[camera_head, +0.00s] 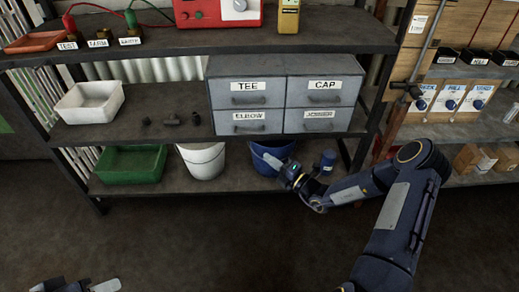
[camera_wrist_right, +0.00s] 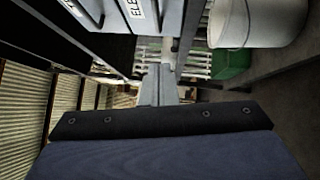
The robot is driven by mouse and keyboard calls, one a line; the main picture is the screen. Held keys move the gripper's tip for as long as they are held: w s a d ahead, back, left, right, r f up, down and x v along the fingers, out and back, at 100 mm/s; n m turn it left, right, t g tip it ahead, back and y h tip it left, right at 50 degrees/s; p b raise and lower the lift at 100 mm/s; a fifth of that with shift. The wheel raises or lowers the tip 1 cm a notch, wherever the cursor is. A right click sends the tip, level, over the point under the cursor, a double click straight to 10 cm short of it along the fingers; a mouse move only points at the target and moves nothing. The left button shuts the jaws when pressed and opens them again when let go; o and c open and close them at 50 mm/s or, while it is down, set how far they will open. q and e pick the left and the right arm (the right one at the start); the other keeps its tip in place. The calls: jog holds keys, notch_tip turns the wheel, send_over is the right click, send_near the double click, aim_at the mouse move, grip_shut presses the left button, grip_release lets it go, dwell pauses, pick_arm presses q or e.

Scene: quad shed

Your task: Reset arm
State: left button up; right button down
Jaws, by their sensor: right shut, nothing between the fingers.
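My right arm (camera_head: 400,215) reaches in from the right in the head view. Its gripper (camera_head: 268,160) points left, in front of the blue bucket and below the grey drawer unit. In the right wrist view the two grey fingers (camera_wrist_right: 158,86) are together, with nothing between them. My left gripper (camera_head: 88,286) shows only in part at the bottom left edge of the head view, low over the floor. Its fingers are cut off by the frame, so I cannot tell its opening.
The shelf rack holds a grey drawer unit (camera_head: 287,94), white tray (camera_head: 89,101) and small dark fittings (camera_head: 172,119). Below are a green crate (camera_head: 131,164), white bucket (camera_head: 203,160) and blue bucket (camera_head: 270,152). A second rack (camera_head: 440,130) stands right. The floor in front is clear.

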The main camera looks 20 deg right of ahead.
jog(key=shift+v, duration=1.65)
jog(key=s+a+r+n+g+y, duration=0.2)
jog(key=s+a+r+n+g, duration=0.45)
jog(key=n, duration=0.55)
jog(key=s+a+r+n+g+y, duration=0.2)
jog(key=s+a+r+n+g, duration=0.45)
jog(key=n, duration=0.65)
jog(key=s+d+r+n+t+h, duration=0.15)
jog(key=s+d+n+h, duration=0.3)
jog(key=s+n, duration=0.5)
jog(key=s+d+r+n+t+h, duration=0.1)
jog(key=s+d+r+n+h, duration=0.25)
jog(key=s+n+h, duration=0.45)
notch_tip(320, 180, up, 24)
jog(key=n+y+p, duration=0.2)
jog(key=p, duration=2.3)
jog(key=shift+s, duration=0.35)
jog(key=c, duration=2.1)
grip_release()
jog(key=shift+d+g, duration=0.1)
jog(key=shift+g, duration=0.15)
